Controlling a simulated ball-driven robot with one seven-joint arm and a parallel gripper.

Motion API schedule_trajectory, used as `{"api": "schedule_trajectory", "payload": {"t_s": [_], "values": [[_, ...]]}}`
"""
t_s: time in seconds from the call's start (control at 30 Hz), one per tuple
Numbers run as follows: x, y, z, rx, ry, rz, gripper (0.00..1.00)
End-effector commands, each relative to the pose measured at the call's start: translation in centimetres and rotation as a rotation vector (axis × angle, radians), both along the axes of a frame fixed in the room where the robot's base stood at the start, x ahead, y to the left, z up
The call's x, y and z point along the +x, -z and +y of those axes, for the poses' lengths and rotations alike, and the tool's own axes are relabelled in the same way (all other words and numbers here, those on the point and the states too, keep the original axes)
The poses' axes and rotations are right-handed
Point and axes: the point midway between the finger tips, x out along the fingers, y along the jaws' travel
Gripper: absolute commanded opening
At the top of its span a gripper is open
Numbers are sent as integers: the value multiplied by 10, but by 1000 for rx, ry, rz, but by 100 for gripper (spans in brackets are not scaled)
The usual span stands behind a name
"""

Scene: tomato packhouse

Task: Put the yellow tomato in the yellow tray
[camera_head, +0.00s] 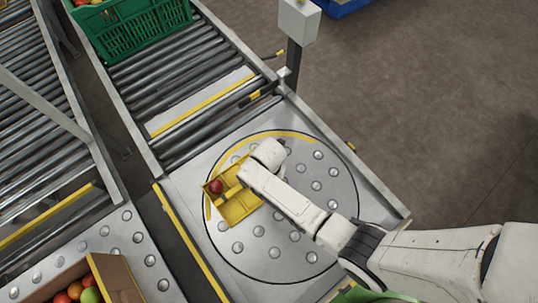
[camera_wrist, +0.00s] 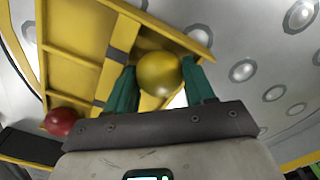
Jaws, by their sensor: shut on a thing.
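The yellow tomato (camera_wrist: 158,74) is between the two green fingers of my gripper (camera_wrist: 160,90) in the wrist view. My gripper is shut on it. The yellow tray (camera_head: 239,209) lies on the round turntable with studs in the head view, and its divided compartments (camera_wrist: 75,62) fill the left and middle of the wrist view. The held tomato shows in front of one tray end; I cannot tell whether it touches the tray. In the head view my arm's end hides the tomato and fingers. A red tomato (camera_head: 216,187) sits in the tray's left part.
A roller conveyor (camera_head: 185,75) runs up from the turntable (camera_head: 290,240), with a green crate (camera_head: 131,27) on it. A cardboard box (camera_head: 112,277) of mixed tomatoes stands at the lower left. A grey post with a white box (camera_head: 299,20) rises by the conveyor's right edge.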

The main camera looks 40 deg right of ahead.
Motion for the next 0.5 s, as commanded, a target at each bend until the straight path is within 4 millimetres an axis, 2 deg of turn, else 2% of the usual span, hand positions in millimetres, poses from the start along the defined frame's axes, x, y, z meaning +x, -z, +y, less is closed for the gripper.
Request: {"api": "schedule_trajectory", "payload": {"t_s": [0.2, 0.23, 0.5], "values": [[0, 4, 0, 0, 0, 0, 39], [0, 3, 0, 0, 0, 0, 55], [0, 3, 0, 0, 0, 0, 81]]}}
